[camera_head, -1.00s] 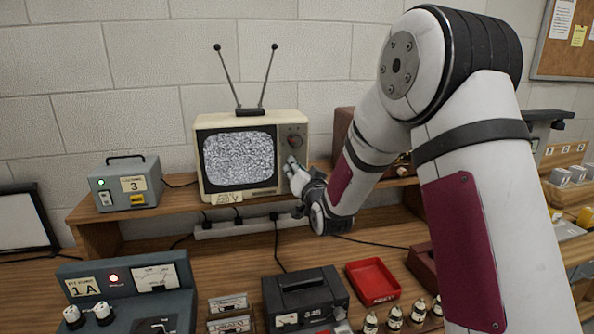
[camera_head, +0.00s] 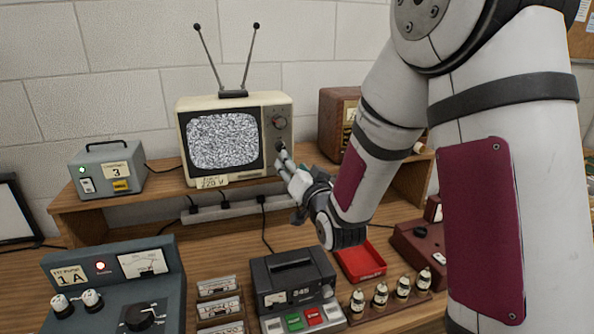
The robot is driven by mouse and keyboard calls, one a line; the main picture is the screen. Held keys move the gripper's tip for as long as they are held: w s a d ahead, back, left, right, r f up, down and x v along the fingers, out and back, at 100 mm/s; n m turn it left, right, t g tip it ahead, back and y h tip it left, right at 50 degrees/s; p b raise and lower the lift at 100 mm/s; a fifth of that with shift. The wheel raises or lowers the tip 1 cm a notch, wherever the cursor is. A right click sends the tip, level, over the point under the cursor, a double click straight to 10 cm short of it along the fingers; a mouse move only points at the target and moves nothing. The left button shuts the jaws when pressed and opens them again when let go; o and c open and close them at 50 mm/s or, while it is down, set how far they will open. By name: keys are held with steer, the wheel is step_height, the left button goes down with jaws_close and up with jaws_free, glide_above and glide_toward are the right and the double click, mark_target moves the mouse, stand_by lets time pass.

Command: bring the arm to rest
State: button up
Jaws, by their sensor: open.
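My arm reaches in from the right, with my gripper (camera_head: 287,164) in front of the lower right of a small cream television (camera_head: 187,118). The gripper's pale fingers point up and left towards the lower knob on the television's control panel. I cannot tell whether a fingertip touches the panel. Nothing is seen held in the jaws. The television stands on a raised wooden shelf, its screen (camera_head: 223,142) lit with grey static and its two antennas spread in a V.
A grey box marked 3 (camera_head: 107,172) stands on the shelf at left. Below are a power supply marked 1 A (camera_head: 140,295), a black device (camera_head: 292,275), a red tray (camera_head: 360,262) and several small bottles (camera_head: 380,297). A brown radio (camera_head: 333,125) stands behind my arm.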

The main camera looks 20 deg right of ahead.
steer(key=shift+s, duration=1)
steer(key=shift+r, duration=0.1)
steer(key=s+r+n+g, duration=0.2)
steer(key=s+g, duration=0.4)
steer(key=s, duration=1)
steer(key=s+r+n+g, duration=0.2)
steer(key=s+g, duration=0.4)
steer(key=s, duration=1.1)
steer(key=shift+s+a+n+g+h, duration=0.2)
steer(key=shift+n+g+h, duration=0.1)
steer(key=shift+n, duration=0.3)
